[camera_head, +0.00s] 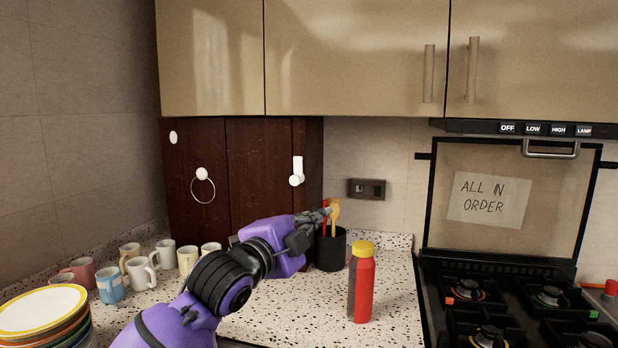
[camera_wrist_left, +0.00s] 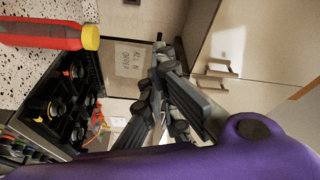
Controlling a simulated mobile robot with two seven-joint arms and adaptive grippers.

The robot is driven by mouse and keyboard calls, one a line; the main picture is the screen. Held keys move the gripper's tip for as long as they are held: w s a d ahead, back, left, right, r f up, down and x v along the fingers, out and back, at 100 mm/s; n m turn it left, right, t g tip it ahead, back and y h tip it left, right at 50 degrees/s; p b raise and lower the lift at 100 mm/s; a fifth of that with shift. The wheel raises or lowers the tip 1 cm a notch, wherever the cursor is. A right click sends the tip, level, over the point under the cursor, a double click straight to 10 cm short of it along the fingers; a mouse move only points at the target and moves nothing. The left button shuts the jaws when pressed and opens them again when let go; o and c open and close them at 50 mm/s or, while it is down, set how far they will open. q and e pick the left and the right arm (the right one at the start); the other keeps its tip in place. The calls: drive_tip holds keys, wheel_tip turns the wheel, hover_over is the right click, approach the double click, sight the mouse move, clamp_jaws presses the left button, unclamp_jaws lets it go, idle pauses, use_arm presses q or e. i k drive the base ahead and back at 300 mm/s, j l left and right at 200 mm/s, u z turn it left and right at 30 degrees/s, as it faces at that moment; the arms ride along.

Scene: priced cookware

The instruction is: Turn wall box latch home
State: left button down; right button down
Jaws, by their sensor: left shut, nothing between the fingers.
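The dark wooden wall box (camera_head: 248,168) stands against the back wall under the upper cabinets. A white latch (camera_head: 298,168) with a round knob at its lower end sits upright on the right part of its front. My left gripper (camera_head: 326,213) is shut and empty, below and to the right of the latch, in front of the black utensil pot. Its fingers also show in the left wrist view (camera_wrist_left: 160,52). The latch is not seen in the wrist view. My right gripper is in neither view.
A black pot (camera_head: 331,252) with utensils and a red bottle (camera_head: 364,285) with a yellow cap stand near my left arm. Several mugs (camera_head: 140,272) and a plate stack (camera_head: 40,312) are at left. The stove (camera_head: 480,290) is at right.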

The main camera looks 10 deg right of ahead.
sight(296, 179)
drive_tip(key=i, duration=1)
